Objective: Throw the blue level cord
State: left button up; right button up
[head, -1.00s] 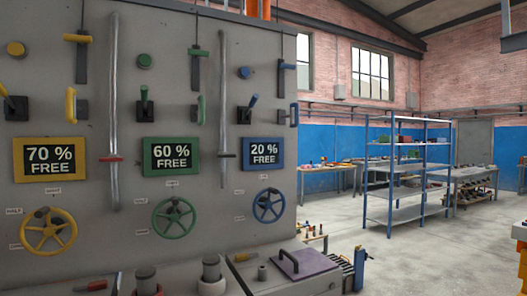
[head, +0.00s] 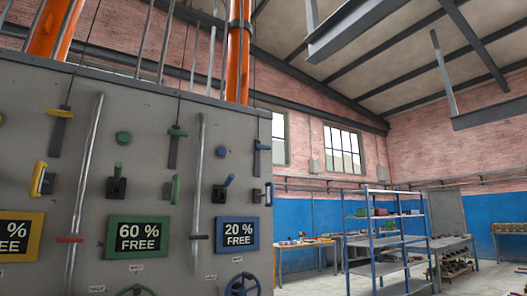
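On the right side of the grey panel (head: 150,150), a thin dark cord comes down from above to a blue T-shaped pull (head: 262,146), with a dark strip below it near the panel's right edge. In the same blue group are a round blue button (head: 222,152), a blue-tipped lever (head: 228,182), a blue upright handle (head: 269,194), a blue-framed sign reading "20 % FREE" (head: 238,233) and a blue handwheel (head: 240,285), cut by the bottom edge. Neither of my grippers is in view.
Matching green and yellow groups, with a green pull (head: 177,132) and a yellow pull (head: 61,113), sit to the left. Orange columns (head: 238,50) rise above the panel. A blue shelf rack (head: 385,235) and workbenches stand at the right, beyond open floor.

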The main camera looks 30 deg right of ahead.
aim_at(259, 147)
jog(key=k, duration=0.65)
jog(key=z, duration=0.55)
jog(key=i, duration=0.5)
jog(key=z, duration=0.65)
jog(key=i, duration=0.85)
jog(key=u, duration=0.75)
jog(key=i, duration=0.55)
jog(key=u, duration=0.65)
